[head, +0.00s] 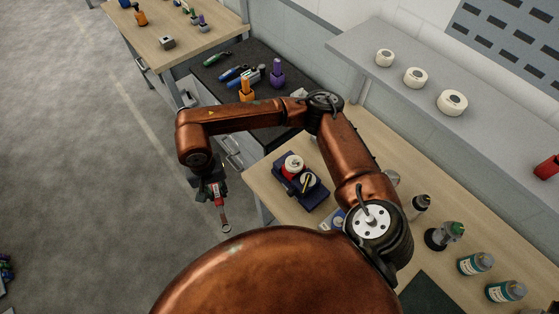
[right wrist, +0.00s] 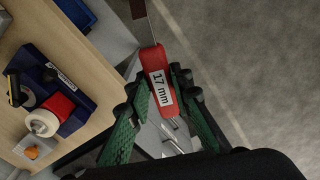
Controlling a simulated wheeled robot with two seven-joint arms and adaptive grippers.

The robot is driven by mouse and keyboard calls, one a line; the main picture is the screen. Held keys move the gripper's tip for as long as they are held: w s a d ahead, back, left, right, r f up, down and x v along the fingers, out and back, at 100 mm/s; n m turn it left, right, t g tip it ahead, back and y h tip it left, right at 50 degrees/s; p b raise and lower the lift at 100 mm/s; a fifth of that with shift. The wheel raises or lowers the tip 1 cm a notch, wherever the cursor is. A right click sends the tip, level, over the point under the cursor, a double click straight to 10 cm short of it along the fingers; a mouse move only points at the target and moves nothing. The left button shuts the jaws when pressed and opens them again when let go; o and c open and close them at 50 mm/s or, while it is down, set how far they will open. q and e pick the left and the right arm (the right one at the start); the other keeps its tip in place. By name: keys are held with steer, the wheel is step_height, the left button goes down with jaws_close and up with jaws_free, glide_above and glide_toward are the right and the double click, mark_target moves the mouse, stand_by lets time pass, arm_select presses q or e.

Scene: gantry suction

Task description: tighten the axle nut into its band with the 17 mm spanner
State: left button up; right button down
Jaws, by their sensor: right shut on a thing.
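My right gripper (head: 211,188) hangs over the floor, left of the bench's near corner. It is shut on the 17 mm spanner (head: 221,207), which has a red handle. In the right wrist view the handle (right wrist: 160,88), labelled "17 mm", lies between the green finger pads of the gripper (right wrist: 160,108). The spanner's metal end points away from the gripper. A dark blue fixture (head: 318,194) with red, white and black parts sits on the bench, right of the gripper and apart from it; it also shows in the right wrist view (right wrist: 80,112). I cannot make out the axle nut or its band. My left gripper is out of view.
The wooden bench (head: 262,179) has several bottles (head: 474,263) at its right. A dark mat behind carries an orange tool holder (head: 246,90) and a purple one (head: 277,72). A grey shelf (head: 350,45) with white rolls runs along the wall.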

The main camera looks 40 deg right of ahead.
steer(key=m, duration=0.2)
steer(key=shift+d+r+m+p, duration=0.2)
steer(key=shift+r+m+p, duration=0.1)
steer(key=shift+r+p, duration=0.1)
steer(key=m, duration=0.1)
steer(key=m+p, duration=0.1)
steer(key=m, duration=0.1)
steer(key=d+m, duration=0.1)
steer(key=m, duration=0.1)
steer(key=shift+w+r+p, duration=0.3)
steer(key=shift+w, duration=0.05)
steer(key=d+r+n+y+p, duration=0.1)
steer(key=d+n+p, duration=1.1)
steer(key=n, duration=1.4)
steer(key=s+d+r, duration=0.1)
steer(key=d, duration=0.4)
steer(key=shift+d+n+y, duration=0.15)
steer(key=shift+n+y, duration=0.15)
steer(key=shift+n, duration=0.1)
steer(key=shift+r, duration=0.1)
